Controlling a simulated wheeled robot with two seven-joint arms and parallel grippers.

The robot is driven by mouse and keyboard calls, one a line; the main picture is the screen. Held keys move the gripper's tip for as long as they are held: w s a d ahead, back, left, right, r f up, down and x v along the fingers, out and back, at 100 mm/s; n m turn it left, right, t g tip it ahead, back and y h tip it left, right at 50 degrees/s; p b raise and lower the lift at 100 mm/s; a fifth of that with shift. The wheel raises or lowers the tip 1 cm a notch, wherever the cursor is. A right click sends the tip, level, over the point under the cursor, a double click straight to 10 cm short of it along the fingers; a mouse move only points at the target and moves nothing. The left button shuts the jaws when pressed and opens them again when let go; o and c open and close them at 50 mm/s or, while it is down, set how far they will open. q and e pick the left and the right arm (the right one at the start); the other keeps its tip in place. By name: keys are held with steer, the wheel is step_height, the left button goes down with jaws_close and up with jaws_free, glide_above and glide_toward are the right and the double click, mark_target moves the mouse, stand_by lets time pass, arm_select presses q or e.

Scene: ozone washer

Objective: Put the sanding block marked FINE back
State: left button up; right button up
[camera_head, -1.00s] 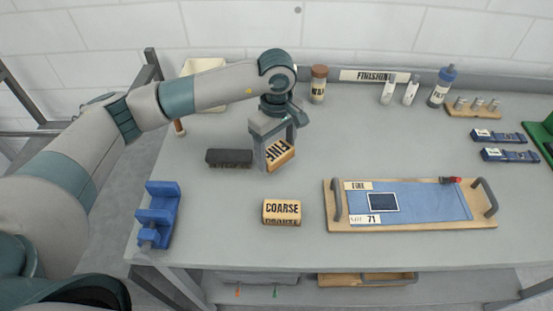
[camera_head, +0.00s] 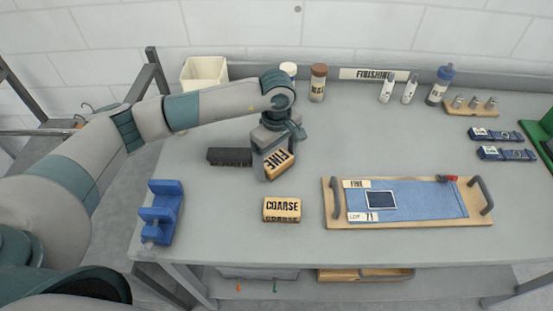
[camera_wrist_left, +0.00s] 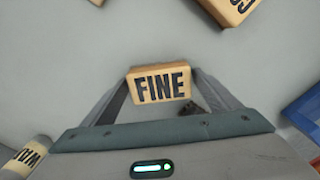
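The sanding block marked FINE (camera_head: 280,164) is a tan block with black letters, left of centre on the bench in the head view. My left gripper (camera_head: 273,164) points down, its fingers on either side of the block. In the left wrist view the FINE block (camera_wrist_left: 160,83) sits between the fingertips, which look closed on its two ends. I cannot tell whether it touches the bench. A second tan block marked COARSE (camera_head: 282,210) lies nearer the front edge. My right gripper is not in view.
A dark block (camera_head: 229,157) lies close to the left gripper. A blue stand (camera_head: 160,212) is at the front left. A wooden tray (camera_head: 440,219) with handles, a blue sheet and a FINE label is at right. Bottles stand behind. The bench between COARSE and the tray is clear.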

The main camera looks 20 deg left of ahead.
mark_target(277, 159)
arm_select(q)
steer(key=shift+r, duration=0.15)
steer(key=shift+r+p, duration=0.15)
steer(key=shift+p, duration=0.15)
step_height(277, 159, up, 12)
steer(key=b, duration=0.5)
